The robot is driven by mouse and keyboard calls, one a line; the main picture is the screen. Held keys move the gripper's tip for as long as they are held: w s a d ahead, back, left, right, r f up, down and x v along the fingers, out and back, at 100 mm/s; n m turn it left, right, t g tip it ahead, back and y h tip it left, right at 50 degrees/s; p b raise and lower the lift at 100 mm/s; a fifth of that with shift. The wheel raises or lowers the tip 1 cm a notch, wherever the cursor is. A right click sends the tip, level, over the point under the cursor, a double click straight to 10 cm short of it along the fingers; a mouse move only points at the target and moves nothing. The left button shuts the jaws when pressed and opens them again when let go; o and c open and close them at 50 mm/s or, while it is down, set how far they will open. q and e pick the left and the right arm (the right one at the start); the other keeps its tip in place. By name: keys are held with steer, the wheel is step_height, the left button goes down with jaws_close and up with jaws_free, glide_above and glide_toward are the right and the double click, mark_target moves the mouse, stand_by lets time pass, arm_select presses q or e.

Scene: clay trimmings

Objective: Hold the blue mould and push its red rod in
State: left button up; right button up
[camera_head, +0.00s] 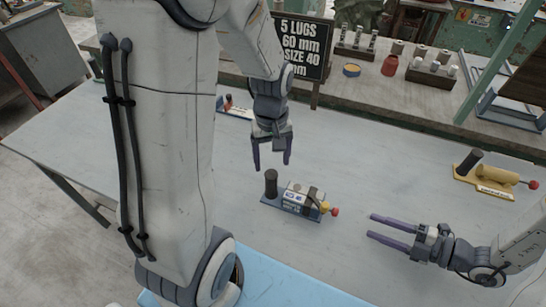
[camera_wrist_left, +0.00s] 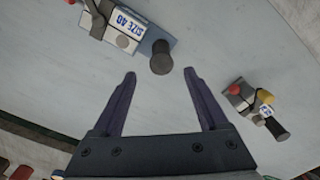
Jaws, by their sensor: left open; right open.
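The blue mould (camera_head: 290,207) lies on the grey table, with an upright black post (camera_head: 271,184) at its left end and a white block labelled SIZE 40 (camera_wrist_left: 126,22). A red knob (camera_head: 335,211) sticks out at its right end beside a yellow part; the rod itself is hard to make out. My left gripper (camera_head: 271,158) is open and empty, pointing down above the post. In the left wrist view, the post (camera_wrist_left: 160,58) shows just beyond and between the fingertips. My right gripper (camera_head: 380,227) is open and empty, right of the knob and apart from it, fingers pointing left.
A second mould (camera_head: 238,111) with a red knob lies at the back, partly hidden by my left arm. A yellow mould (camera_head: 485,180) lies at the right. A black sign (camera_head: 302,47) reads 5 LUGS, 60 mm, SIZE 40. The table around the blue mould is clear.

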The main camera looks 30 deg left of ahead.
mark_target(271, 183)
arm_select(q)
steer(key=shift+a+f, duration=0.2)
steer(key=shift+f, duration=0.2)
step_height(271, 183, down, 10)
steer(key=shift+r, duration=0.1)
jaws_close()
stand_by(1.3)
arm_select(e)
jaws_close()
